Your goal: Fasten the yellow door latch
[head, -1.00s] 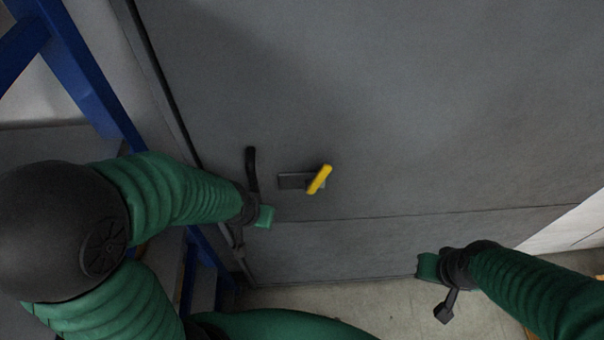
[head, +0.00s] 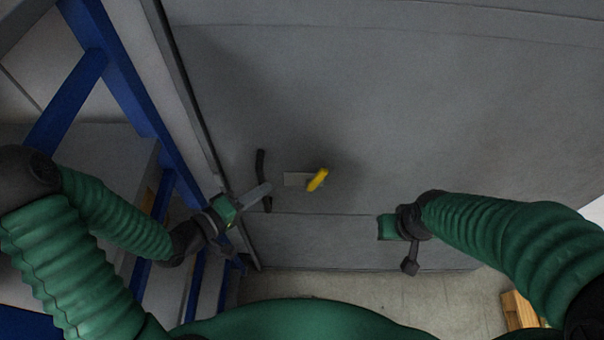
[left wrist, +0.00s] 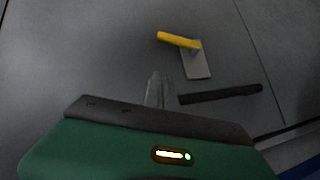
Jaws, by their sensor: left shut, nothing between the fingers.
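The yellow door latch (head: 318,180) sits on a light grey plate (head: 295,180) on the grey door, its handle tilted up to the right. It also shows in the left wrist view (left wrist: 178,40), at the top of its plate (left wrist: 197,62). My left gripper (head: 268,188) is shut and empty, close to the lower part of the black door handle (head: 261,170) and left of the latch. In the left wrist view its fingertips (left wrist: 156,80) point toward the door, apart from the latch. My right gripper (head: 381,226) is right of and below the latch; its fingers cannot be made out.
A blue frame (head: 125,85) stands along the left of the door (head: 420,110). Pale floor (head: 350,290) shows below. The door right of the latch is clear.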

